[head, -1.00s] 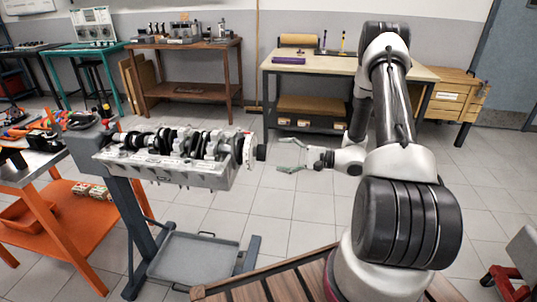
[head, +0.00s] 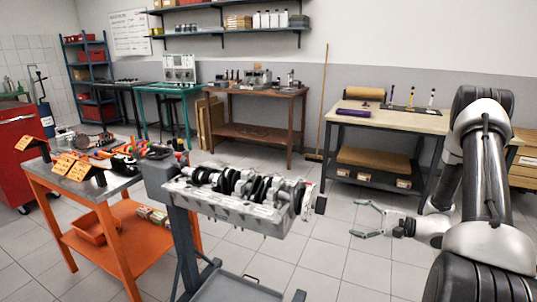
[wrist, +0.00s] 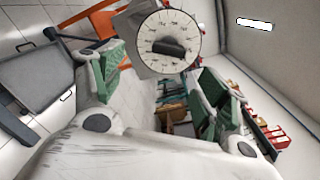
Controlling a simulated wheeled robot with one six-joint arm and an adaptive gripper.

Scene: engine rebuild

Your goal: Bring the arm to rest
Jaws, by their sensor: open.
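My arm is on the right of the head view, bent at the elbow, with the forearm low and pointing left. My gripper (head: 369,219) is open and empty, its two fingers apart, held over the tiled floor to the right of the engine block. In the wrist view my gripper (wrist: 150,105) shows green finger pads spread wide with nothing between them. The engine block (head: 240,208) with its crankshaft (head: 245,184) is on a grey engine stand (head: 178,205). A round dial with marks (wrist: 168,42) shows in the wrist view; it is apart from the fingers.
An orange-framed bench (head: 120,235) with tools stands at the left. A wooden bench (head: 255,132) and a pale-topped workbench (head: 385,118) stand behind. A grey tray (head: 235,290) is under the block. The tiled floor (head: 335,245) right of the block is clear.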

